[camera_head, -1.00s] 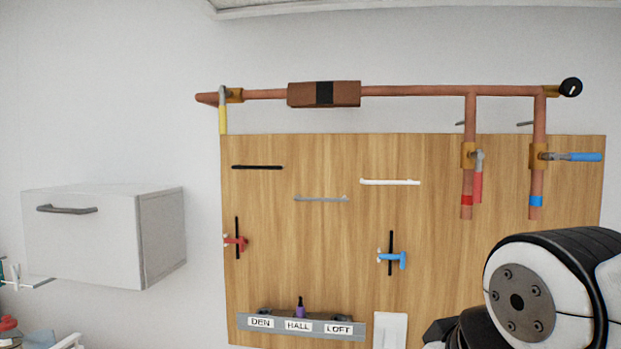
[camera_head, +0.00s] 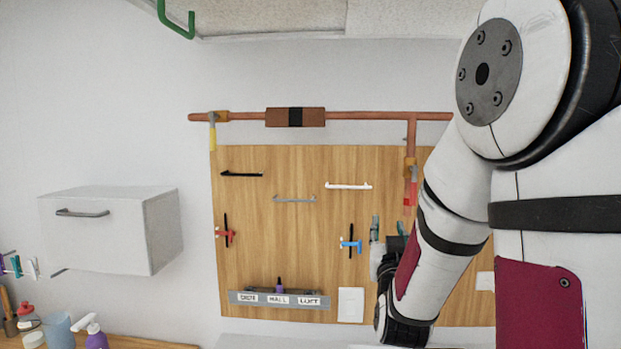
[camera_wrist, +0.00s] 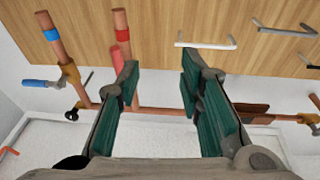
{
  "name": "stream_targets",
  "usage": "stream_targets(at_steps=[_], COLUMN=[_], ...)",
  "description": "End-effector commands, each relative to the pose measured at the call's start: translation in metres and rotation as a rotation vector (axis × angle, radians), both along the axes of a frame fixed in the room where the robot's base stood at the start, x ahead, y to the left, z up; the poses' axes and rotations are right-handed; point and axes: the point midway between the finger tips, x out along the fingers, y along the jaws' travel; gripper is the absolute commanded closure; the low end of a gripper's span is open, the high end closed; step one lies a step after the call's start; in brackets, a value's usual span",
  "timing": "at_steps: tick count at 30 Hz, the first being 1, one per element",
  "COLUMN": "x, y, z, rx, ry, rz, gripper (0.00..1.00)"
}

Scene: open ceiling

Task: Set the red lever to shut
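The red lever (camera_head: 413,188) hangs down along a vertical copper pipe (camera_head: 410,160), beside the red band, in the head view. Its handle lies roughly parallel to the pipe. In the wrist view the red lever (camera_wrist: 116,59) shows left of centre, partly hidden behind my left finger. My gripper (camera_wrist: 158,72) is open and empty, its green-padded fingers wide apart; whether a finger touches the lever cannot be told. In the head view my gripper (camera_head: 388,232) is in front of the board, below and left of the lever.
A blue lever (camera_wrist: 36,83) sits crosswise on the neighbouring pipe. A yellow lever (camera_head: 212,138) hangs at the pipe's left end. The wooden board (camera_head: 260,240) bears bar handles and red and blue taps (camera_head: 350,244). A white cabinet (camera_head: 110,228) is at left.

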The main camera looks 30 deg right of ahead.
Motion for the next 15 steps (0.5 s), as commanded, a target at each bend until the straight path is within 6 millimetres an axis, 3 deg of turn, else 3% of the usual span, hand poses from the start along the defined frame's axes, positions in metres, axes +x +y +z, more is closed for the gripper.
stream_targets(at_steps=[3,7,15], x=[-0.026,-0.041,-0.037], y=[-0.021,-0.03,-0.037], z=[0.009,0.015,0.019], rx=[-0.054,-0.097,-0.114], ry=[-0.07,-0.12,-0.145], rz=[-0.066,-0.106,-0.12], gripper=[0.66,0.66,0.66])
